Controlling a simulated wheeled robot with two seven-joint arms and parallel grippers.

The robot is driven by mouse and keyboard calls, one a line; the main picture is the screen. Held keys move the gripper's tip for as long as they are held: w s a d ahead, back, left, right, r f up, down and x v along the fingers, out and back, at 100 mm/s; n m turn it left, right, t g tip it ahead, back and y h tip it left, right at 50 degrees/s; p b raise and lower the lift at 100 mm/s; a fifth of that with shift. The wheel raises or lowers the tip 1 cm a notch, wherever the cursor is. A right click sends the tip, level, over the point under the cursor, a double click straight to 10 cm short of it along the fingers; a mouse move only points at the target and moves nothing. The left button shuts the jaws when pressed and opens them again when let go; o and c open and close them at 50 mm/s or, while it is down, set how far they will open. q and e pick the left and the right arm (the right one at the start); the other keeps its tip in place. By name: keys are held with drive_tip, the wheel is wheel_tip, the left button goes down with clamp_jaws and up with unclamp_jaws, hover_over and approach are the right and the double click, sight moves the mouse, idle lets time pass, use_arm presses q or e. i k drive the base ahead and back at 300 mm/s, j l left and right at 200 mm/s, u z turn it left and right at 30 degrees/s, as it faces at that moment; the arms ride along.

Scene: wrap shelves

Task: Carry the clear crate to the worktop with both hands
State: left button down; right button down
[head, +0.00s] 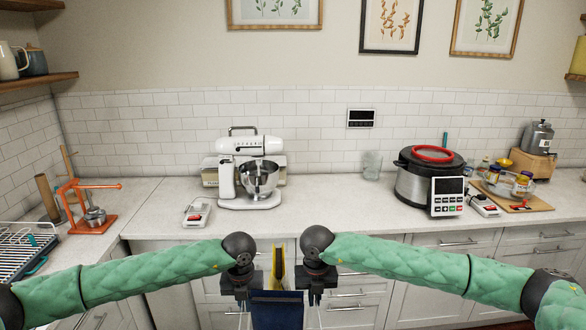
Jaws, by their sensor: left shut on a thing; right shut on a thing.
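The clear crate (246,319) hangs between my two grippers at the bottom centre of the head view, in front of the worktop (330,208). Its transparent walls are hard to make out, and its lower part is cut off by the frame. A dark blue thing (277,311) and a yellow thing (278,268) stand in it. My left gripper (240,296) is shut on the crate's left side. My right gripper (316,296) is shut on its right side. The fingertips are small and dark.
A white stand mixer (240,175) and a scale (197,214) stand left of centre on the worktop. A multicooker (428,180) and a glass (372,165) stand right. An orange press (92,215) and a dish rack (28,252) are far left. The worktop's middle is clear.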

sight(341, 197)
drive_tip(key=i+l, duration=0.55)
drive_tip(key=l, duration=0.2)
drive_tip(key=i+l, duration=0.1)
drive_tip(key=l, duration=0.4)
